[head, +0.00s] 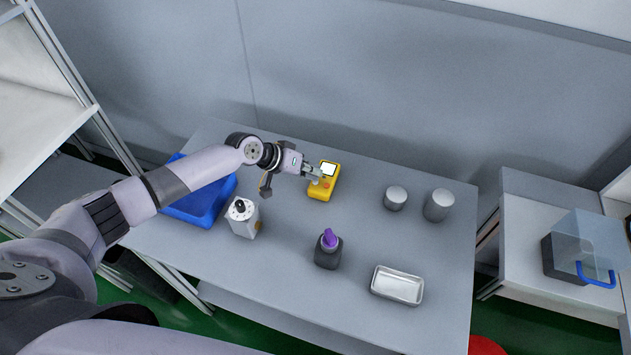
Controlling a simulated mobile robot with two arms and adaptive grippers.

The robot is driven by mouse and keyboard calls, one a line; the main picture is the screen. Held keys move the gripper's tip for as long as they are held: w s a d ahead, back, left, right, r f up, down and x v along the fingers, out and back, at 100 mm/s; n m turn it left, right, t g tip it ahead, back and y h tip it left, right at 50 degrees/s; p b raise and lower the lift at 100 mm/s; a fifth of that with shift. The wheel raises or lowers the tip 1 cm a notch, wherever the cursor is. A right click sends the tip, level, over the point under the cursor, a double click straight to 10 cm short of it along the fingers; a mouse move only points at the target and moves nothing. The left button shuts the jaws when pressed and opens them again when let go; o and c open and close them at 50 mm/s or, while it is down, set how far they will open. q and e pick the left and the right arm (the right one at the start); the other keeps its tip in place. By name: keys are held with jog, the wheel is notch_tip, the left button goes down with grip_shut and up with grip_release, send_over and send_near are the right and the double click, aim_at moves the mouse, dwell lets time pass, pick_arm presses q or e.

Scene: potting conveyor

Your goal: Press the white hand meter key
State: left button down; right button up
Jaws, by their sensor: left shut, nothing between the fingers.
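The yellow hand meter (331,188) lies on the grey table near its back edge, in the middle of the head view. It has a light screen (329,168) at its upper end and small keys below the screen. My left gripper (318,177) is shut and empty, with its fingertips at the left part of the meter, just below the screen. I cannot tell whether the tips touch it. The fingers cover part of the key area, and I cannot make out the white key. My right gripper is not in view.
A blue bin (205,207) and a white box-shaped container with a dark knob (243,218) stand left of the meter. A dark bottle with a purple top (329,250), a metal tray (397,285) and two grey cylinders (396,198) (439,205) stand right and front. The table's middle is clear.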

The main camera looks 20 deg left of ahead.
pick_arm(q)
jog(key=shift+f, duration=0.3)
dwell(0.4)
jog(key=shift+r, duration=0.15)
jog(key=shift+r+p, duration=0.4)
jog(key=shift+r, duration=0.05)
jog(key=shift+r, duration=0.1)
notch_tip(320, 180, up, 6)
jog(key=p, duration=0.5)
